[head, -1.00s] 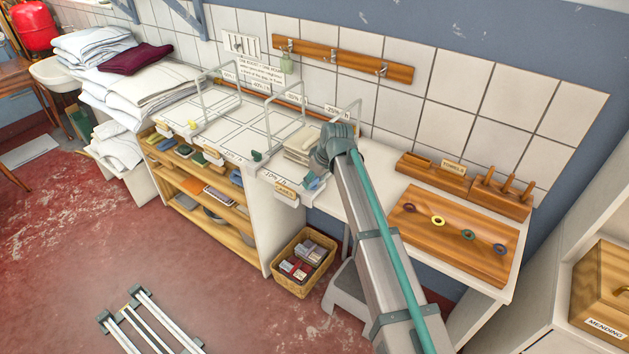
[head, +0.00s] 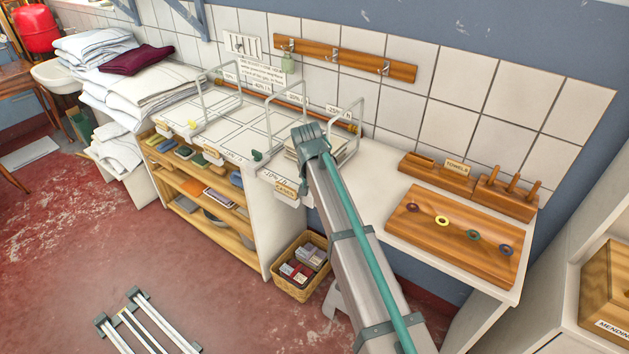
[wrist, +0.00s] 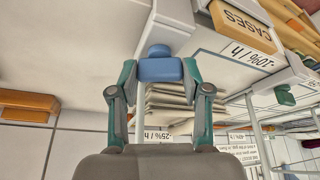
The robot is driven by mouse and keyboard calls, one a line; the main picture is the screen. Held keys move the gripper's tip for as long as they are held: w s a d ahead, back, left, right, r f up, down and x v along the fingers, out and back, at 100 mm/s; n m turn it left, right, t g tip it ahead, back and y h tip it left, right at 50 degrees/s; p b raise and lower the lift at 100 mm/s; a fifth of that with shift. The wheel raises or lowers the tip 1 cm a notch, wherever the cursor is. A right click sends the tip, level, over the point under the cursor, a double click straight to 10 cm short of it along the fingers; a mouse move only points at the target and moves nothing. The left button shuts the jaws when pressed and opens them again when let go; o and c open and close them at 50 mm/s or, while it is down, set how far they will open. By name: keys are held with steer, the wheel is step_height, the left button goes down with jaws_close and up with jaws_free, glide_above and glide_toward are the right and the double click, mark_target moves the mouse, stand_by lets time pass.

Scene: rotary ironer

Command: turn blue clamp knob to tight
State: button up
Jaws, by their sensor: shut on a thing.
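The blue clamp knob (wrist: 160,68) shows in the wrist view as a rounded blue block with a smaller rounded part beyond it, at the edge of a white clamp body (wrist: 172,18). My gripper (wrist: 159,72) has one teal-tipped finger on each side of the block and is shut on it. In the head view my wrist (head: 309,142) is over the right end of the white rack counter, and my arm hides the knob and fingertips. The knob's tight or loose position cannot be read.
Folded cloths (wrist: 168,95) lie just behind the knob. Wire frames (head: 268,118) stand along the counter, and a green knob (head: 257,155) sits left of my wrist. A wooden board with coloured rings (head: 452,235) lies to the right. A basket (head: 300,268) stands below.

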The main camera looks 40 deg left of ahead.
steer(key=m+h, duration=0.1)
steer(key=m, duration=0.1)
steer(key=m+b, duration=0.1)
steer(key=m, duration=0.1)
steer(key=shift+a+m+t+h, duration=0.1)
steer(key=shift+m+t+h, duration=0.2)
steer(key=shift+m+h, duration=0.1)
stand_by(0.4)
steer(key=o, duration=1.2)
steer(key=shift+c, duration=0.2)
steer(key=v, duration=1.2)
